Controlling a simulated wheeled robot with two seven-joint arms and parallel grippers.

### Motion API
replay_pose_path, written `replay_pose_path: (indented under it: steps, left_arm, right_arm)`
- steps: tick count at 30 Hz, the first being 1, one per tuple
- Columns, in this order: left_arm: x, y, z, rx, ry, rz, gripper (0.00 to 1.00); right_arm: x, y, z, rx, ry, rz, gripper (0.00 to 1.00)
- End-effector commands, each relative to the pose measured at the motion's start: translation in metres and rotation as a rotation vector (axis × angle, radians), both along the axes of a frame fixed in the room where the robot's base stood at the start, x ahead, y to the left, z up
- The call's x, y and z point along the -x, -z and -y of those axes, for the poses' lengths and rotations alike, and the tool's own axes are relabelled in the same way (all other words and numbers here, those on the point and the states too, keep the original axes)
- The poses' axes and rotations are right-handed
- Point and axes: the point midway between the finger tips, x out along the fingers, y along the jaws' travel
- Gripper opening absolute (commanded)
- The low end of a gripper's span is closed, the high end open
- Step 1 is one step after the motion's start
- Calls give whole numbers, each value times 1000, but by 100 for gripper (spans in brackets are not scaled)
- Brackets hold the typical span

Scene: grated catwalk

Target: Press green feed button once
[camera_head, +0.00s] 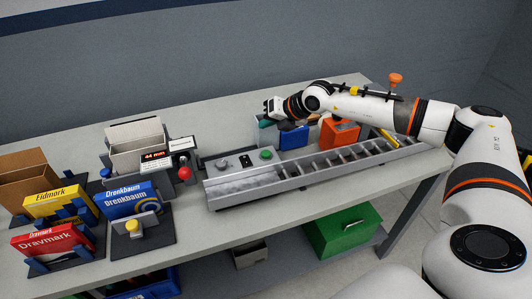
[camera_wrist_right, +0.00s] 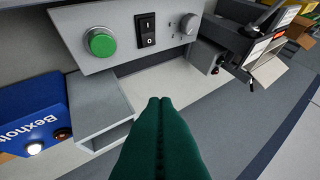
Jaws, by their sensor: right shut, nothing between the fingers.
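The green button (camera_head: 266,155) is a round cap on the grey control panel at the left part of the conveyor (camera_head: 240,181). It also shows clearly in the right wrist view (camera_wrist_right: 101,42), at the upper left, beside a black rocker switch (camera_wrist_right: 147,29) and a grey knob (camera_wrist_right: 188,24). My right gripper (camera_head: 264,122) is behind the conveyor, beyond the button in the head view. Its dark green fingers (camera_wrist_right: 160,101) are shut together and empty, apart from the button in the wrist picture. My left gripper is out of view.
Behind the conveyor stand a blue box (camera_head: 293,138) and an orange box (camera_head: 339,132), close under my right arm. A stand with a red knob (camera_head: 184,173) and blue Drenkbaum boxes (camera_head: 126,203) are left of the conveyor. A green bin (camera_head: 340,232) is below the table.

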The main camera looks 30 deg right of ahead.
Motion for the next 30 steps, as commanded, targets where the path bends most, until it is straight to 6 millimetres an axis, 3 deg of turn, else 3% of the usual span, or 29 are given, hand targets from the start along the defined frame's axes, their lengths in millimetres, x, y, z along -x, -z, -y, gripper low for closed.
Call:
replay_pose_path:
  steps: [4,17,23,30]
  left_arm:
    - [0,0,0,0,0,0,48]
    - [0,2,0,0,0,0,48]
    - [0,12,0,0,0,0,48]
    - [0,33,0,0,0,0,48]
  right_arm:
    - [1,-1,12,29,18,-10,0]
    - [1,2,12,29,18,-11,0]
    - [1,18,12,29,17,-12,0]
    - [1,51,11,28,16,-11,0]
